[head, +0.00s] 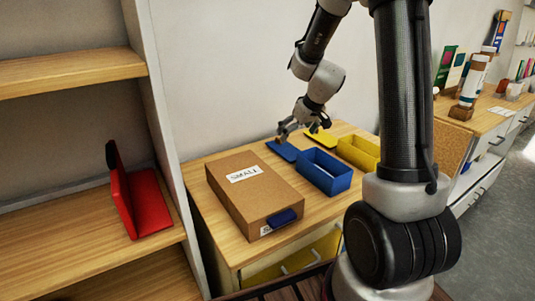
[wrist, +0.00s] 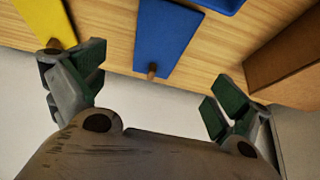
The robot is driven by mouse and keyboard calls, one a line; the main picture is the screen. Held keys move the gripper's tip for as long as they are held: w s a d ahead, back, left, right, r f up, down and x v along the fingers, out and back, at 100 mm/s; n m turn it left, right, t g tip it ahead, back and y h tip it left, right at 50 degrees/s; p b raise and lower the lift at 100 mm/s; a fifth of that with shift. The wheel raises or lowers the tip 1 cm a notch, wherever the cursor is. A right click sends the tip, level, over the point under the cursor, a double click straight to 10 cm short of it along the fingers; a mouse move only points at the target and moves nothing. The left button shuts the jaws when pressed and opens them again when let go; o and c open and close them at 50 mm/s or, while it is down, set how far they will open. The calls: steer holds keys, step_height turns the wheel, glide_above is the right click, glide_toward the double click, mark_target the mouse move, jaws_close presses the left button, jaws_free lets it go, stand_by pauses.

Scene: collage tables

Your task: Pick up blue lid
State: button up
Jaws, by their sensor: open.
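The blue lid (head: 281,151) lies flat on the wooden table near its back edge, behind the open blue box (head: 325,182). In the wrist view the blue lid (wrist: 168,38) shows at the top middle, with a small wooden knob (wrist: 152,71) at its near end. My gripper (head: 297,130) hangs just above and beside the blue lid in the head view. In the wrist view my gripper (wrist: 158,88) is open and empty, its two fingers spread to either side of the knob's line. I cannot tell the exact height between fingers and lid.
A yellow lid (head: 321,139) and a yellow box (head: 361,154) stand to the right. A cardboard box (head: 240,205) marked SMALL, with a blue piece (head: 285,217) at its front, fills the table's left. A shelf (head: 72,225) holding a red object (head: 149,204) stands at left.

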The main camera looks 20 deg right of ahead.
mark_target(286, 149)
steer(key=x, duration=0.9)
steer(key=shift+w+d, duration=0.1)
steer(key=shift+w, duration=0.05)
steer(key=shift+f, duration=0.2)
steer(key=shift+f, duration=0.25)
steer(key=c, duration=1.1)
steer(key=shift+o, duration=0.2)
